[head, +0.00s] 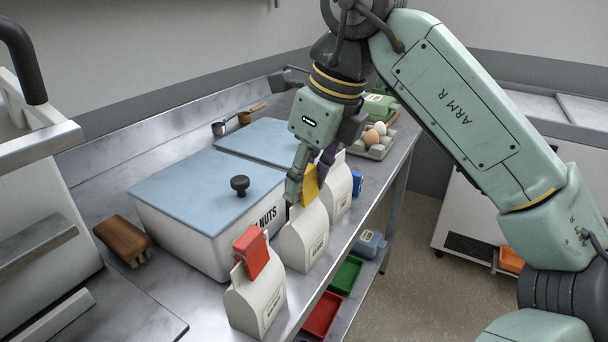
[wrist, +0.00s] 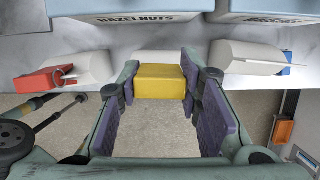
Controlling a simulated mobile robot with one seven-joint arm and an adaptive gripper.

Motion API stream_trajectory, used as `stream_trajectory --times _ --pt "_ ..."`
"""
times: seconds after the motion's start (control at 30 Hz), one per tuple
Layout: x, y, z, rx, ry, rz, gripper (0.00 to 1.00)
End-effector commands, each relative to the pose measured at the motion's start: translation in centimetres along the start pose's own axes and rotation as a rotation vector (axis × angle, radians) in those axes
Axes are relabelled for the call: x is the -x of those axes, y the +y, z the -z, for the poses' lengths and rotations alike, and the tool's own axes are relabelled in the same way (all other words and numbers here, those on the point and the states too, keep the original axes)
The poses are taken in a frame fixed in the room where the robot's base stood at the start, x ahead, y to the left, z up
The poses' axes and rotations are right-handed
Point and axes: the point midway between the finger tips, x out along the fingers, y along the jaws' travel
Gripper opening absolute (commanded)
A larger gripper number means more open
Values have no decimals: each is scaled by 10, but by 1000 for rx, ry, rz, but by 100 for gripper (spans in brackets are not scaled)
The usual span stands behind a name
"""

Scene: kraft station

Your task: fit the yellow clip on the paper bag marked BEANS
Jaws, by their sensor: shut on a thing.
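My gripper (head: 309,180) points down over the middle paper bag (head: 303,240) of a row of three. It is shut on the yellow clip (head: 311,188), which also shows between the finger pads in the wrist view (wrist: 160,82). The clip is at the top of the middle bag. I cannot tell whether its jaws are around the bag's top edge. In the wrist view the clip hides part of this bag (wrist: 158,57). The small print on the bags is too small to read, so I cannot tell which says BEANS.
The near bag (head: 256,302) carries a red clip (head: 251,252); the far bag (head: 337,190) has a blue clip (head: 357,183) beside it. A blue-lidded nuts bin (head: 180,237) stands close left of the bags. The counter edge is close right.

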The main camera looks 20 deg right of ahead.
Motion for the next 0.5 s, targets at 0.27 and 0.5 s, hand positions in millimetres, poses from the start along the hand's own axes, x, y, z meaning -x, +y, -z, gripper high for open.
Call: stream_trajectory --times 0.27,0.5 --pt "-1 0 0 0 1 -1 39" --pt "-1 0 0 0 0 -1 55"
